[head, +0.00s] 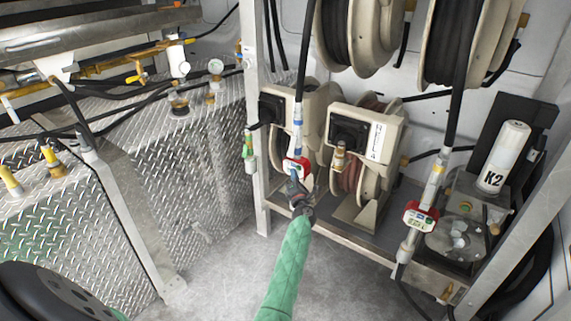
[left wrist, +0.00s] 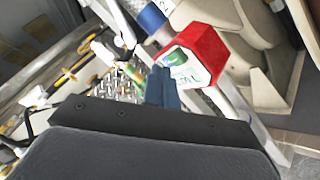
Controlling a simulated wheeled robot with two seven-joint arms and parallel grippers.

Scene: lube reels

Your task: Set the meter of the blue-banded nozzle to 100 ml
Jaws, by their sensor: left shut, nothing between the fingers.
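The blue-banded nozzle (head: 298,118) hangs upright from a black hose in the head view. Its red meter (head: 304,166) has a white face and sits at the nozzle's lower part. My left gripper (head: 293,174) is shut and empty, its fingertips at the front of this meter. In the left wrist view the red meter (left wrist: 208,50) shows its green and white display (left wrist: 181,67), too small to read. The blue band (left wrist: 152,18) is above it. The shut fingertips (left wrist: 160,76) are beside the face's lower left edge; I cannot tell whether they touch. My right gripper is not in view.
A second red meter (head: 420,216) hangs on a yellow-banded nozzle at the right. Beige hose reels (head: 350,130) stand behind the blue-banded nozzle. A white K2 canister (head: 503,158) stands at the far right. A diamond-plate tank (head: 190,150) fills the left. The grey floor in front is open.

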